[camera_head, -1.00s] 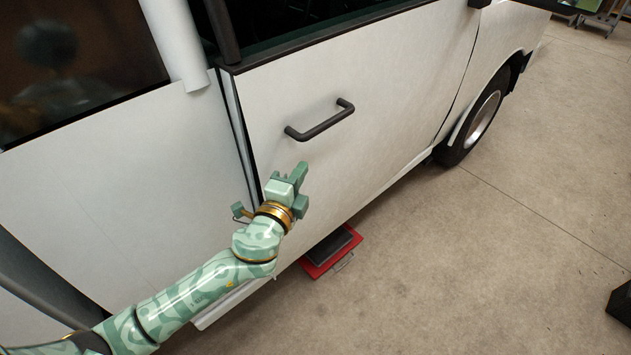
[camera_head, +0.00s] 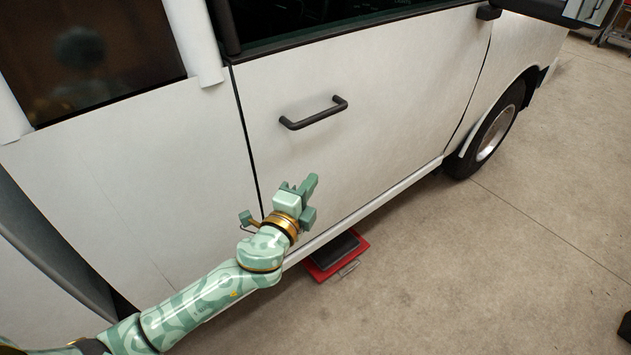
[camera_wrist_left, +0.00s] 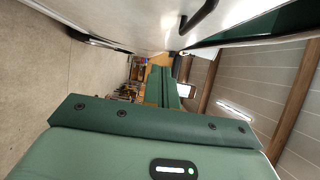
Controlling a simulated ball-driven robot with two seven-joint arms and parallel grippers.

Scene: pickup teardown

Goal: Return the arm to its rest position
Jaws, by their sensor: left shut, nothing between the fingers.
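My left arm comes in from the lower left in the head view, with its green gripper (camera_head: 308,188) in front of the lower part of the white truck door (camera_head: 375,125). The gripper is shut and empty, below the dark door handle (camera_head: 313,114) and apart from it. In the left wrist view the closed green fingers (camera_wrist_left: 162,88) point away from the camera, with the white door along the top and part of the handle (camera_wrist_left: 200,15) above them. The door's rear edge shows only a thin dark seam. My right gripper is not in view.
A red tray-like object (camera_head: 340,257) with a dark top lies on the floor under the door sill. The front wheel (camera_head: 490,135) stands to the right. Open concrete floor (camera_head: 480,270) fills the lower right. A dark object (camera_head: 625,326) shows at the right edge.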

